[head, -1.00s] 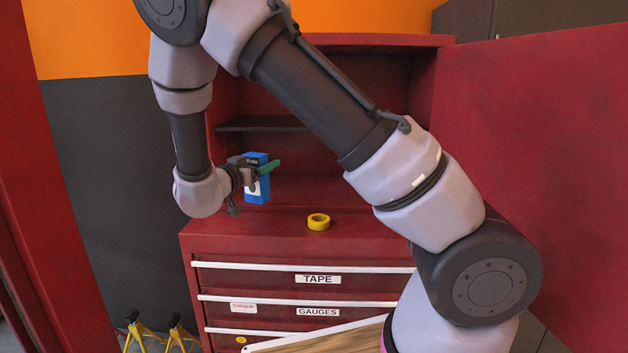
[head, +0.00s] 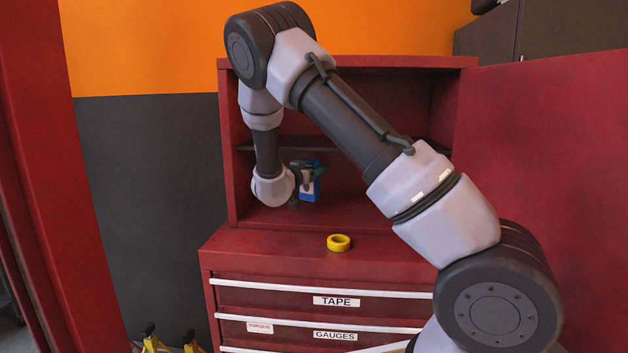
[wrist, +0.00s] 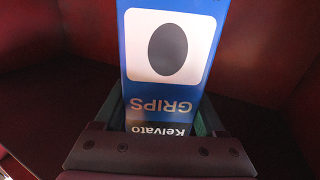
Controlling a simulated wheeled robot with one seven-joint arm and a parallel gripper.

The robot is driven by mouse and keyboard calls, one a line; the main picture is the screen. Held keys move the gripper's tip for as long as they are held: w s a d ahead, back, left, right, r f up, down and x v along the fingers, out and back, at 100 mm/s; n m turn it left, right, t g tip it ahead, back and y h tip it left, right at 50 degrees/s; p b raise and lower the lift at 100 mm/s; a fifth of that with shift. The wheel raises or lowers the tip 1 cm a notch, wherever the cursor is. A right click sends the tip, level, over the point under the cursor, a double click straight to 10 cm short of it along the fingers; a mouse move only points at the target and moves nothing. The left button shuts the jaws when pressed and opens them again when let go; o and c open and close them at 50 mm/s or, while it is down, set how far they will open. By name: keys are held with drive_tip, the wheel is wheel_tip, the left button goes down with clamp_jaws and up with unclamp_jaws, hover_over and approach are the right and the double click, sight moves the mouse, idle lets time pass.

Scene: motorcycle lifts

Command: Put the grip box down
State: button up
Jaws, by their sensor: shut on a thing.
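The grip box (head: 311,187) is blue with a white panel. In the wrist view the box (wrist: 208,20) shows a dark oval and the words GRIPS and Kelvato, upside down. My gripper (head: 303,176) is shut on it, with a green-edged finger on each side of the box in the wrist view. In the head view the box is inside the red cabinet's open upper compartment (head: 360,214), at the left, below the dark shelf. I cannot tell whether its bottom touches the compartment floor.
A yellow tape roll (head: 339,243) lies on the red cabinet top in front of the compartment. Drawers labelled TAPE (head: 336,301) and GAUGES are below. A red panel (head: 560,180) stands at the right. The compartment floor right of the box looks clear.

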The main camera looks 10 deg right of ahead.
drive_tip(key=shift+f, duration=1.75)
drive_tip(key=shift+f, duration=0.15)
drive_tip(key=o, duration=1.5)
drive_tip(key=shift+s+a, duration=0.1)
drive_tip(key=v, duration=1.1)
drive_tip(key=shift+s+a, duration=0.2)
drive_tip(key=shift+s, duration=0.05)
